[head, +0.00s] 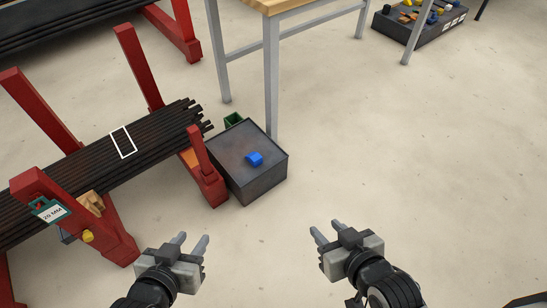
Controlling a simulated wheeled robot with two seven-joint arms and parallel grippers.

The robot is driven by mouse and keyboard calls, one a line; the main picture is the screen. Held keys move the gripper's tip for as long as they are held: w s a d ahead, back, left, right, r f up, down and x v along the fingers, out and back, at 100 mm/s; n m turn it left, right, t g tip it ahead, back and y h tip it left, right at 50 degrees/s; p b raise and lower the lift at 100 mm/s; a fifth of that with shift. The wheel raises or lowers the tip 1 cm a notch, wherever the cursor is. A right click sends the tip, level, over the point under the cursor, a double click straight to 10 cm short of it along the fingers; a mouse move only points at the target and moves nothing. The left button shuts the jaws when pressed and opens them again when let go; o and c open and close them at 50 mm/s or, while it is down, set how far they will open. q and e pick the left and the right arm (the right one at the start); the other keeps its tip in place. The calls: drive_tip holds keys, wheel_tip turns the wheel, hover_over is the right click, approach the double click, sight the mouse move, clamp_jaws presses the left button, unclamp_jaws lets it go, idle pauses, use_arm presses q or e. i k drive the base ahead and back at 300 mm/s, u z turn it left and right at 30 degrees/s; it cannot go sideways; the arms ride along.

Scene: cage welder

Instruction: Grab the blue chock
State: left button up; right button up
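The blue chock (254,159) is a small bright blue block. It rests on the top of a dark metal box (258,185) on the floor, left of centre in the head view. My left gripper (191,241) is in front of the box, to its lower left, apart from the chock. Its two fingers are spread with nothing between them. My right gripper (317,231) is to the lower right of the box, also apart from the chock. Its fingers show a gap and hold nothing.
A red rack (205,172) with dark rods (85,165) stands left of the box, close to it. A table leg (271,80) rises just behind the box. A dark crate (418,28) lies far right.

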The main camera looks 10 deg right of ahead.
sight(255, 159)
drive_tip(key=z, duration=1.8)
drive_tip(key=i, duration=1.1)
drive_tip(key=u, duration=2.8)
